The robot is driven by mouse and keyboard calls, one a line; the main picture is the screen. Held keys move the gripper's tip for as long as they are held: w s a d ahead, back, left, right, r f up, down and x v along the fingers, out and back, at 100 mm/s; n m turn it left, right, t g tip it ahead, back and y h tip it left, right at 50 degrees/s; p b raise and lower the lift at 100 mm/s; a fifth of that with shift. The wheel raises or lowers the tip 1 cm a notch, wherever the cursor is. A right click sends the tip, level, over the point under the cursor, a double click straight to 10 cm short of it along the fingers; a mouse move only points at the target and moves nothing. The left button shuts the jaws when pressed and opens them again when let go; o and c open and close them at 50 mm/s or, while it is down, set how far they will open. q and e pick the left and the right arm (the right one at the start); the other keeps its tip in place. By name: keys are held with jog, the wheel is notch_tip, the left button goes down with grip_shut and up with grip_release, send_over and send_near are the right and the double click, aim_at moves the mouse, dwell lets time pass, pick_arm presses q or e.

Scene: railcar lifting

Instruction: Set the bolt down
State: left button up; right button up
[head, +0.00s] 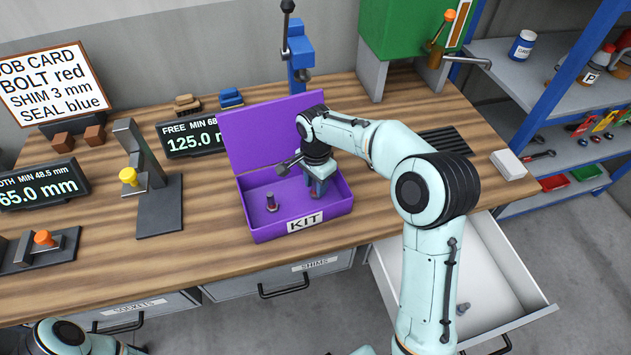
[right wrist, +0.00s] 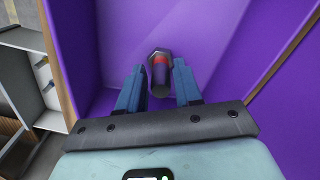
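The purple kit box (head: 262,228) stands on the bench with its lid up at the back. My right gripper (head: 318,188) reaches down into the right part of the box. In the right wrist view a dark bolt with a red band (right wrist: 160,72) is between the blue fingers (right wrist: 160,92). The fingers are apart, with a visible gap at the bolt's sides. The bolt appears to be on the box floor.
An open drawer (head: 500,270) at the right front holds a small grey part (head: 462,308). A job card (head: 54,82) reads BOLT red, SHIM 3 mm, SEAL blue. Gauge displays (head: 190,138) and a grey stand (head: 160,205) are left of the box. A white block (head: 508,164) lies at right.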

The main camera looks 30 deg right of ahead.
pick_arm(q)
jog(key=shift+r, duration=0.1)
pick_arm(e)
jog(key=shift+o, duration=0.3)
jog(key=shift+r, duration=0.15)
jog(key=shift+r, duration=0.3)
pick_arm(q)
jog(key=shift+w+r+p, duration=0.9)
jog(key=shift+w+r, duration=0.15)
jog(key=shift+r, duration=0.05)
pick_arm(e)
notch_tip(320, 180, up, 12)
jog(key=shift+f, duration=0.2)
